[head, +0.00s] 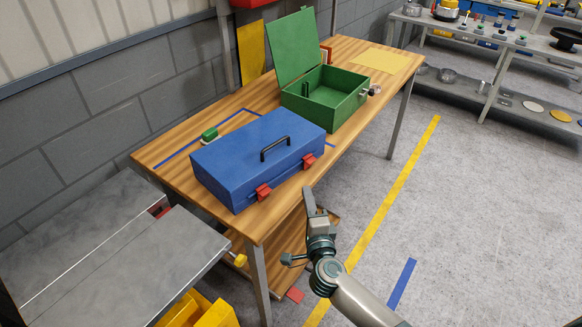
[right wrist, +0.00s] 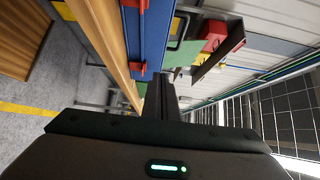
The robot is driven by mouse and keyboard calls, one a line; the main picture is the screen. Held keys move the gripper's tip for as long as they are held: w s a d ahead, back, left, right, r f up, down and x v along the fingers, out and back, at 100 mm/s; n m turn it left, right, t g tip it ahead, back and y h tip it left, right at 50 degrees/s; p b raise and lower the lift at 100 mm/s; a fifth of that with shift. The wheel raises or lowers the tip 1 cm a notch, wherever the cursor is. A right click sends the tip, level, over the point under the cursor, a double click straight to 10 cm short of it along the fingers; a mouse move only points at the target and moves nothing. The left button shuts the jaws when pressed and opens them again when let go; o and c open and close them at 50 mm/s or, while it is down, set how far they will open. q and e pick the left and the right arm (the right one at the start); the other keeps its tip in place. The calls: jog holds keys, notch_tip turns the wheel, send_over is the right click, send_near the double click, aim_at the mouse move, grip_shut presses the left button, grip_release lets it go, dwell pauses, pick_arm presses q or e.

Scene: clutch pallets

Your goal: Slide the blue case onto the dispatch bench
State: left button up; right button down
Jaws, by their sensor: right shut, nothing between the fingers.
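The blue case (head: 255,150) lies shut on a wooden bench (head: 180,165). My left gripper is not in view.
An open green case (head: 345,95) stands behind the blue case. A small green item (head: 209,135) lies at its left. A grey metal table (head: 110,245) stands at the left, near the bench end. Shelves (head: 500,60) stand at the back right. The floor between is clear.

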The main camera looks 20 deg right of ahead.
aim_at(282, 162)
jog(key=w, duration=0.3)
jog(key=w+d+p, duration=0.1)
jog(key=w, duration=0.5)
jog(key=shift+w+d, duration=0.25)
jog(key=shift+w, duration=0.1)
jog(key=shift+w+a+p, duration=0.35)
jog(key=shift+w+a, duration=0.4)
jog(key=shift+w, duration=0.2)
jog(key=shift+w+a, duration=0.5)
jog(key=shift+w, duration=0.1)
jog(key=shift+w+a, duration=0.6)
jog(key=shift+w, duration=0.15)
jog(key=shift+w+a, duration=0.55)
jog(key=shift+w, duration=0.2)
jog(key=shift+s+d, duration=0.15)
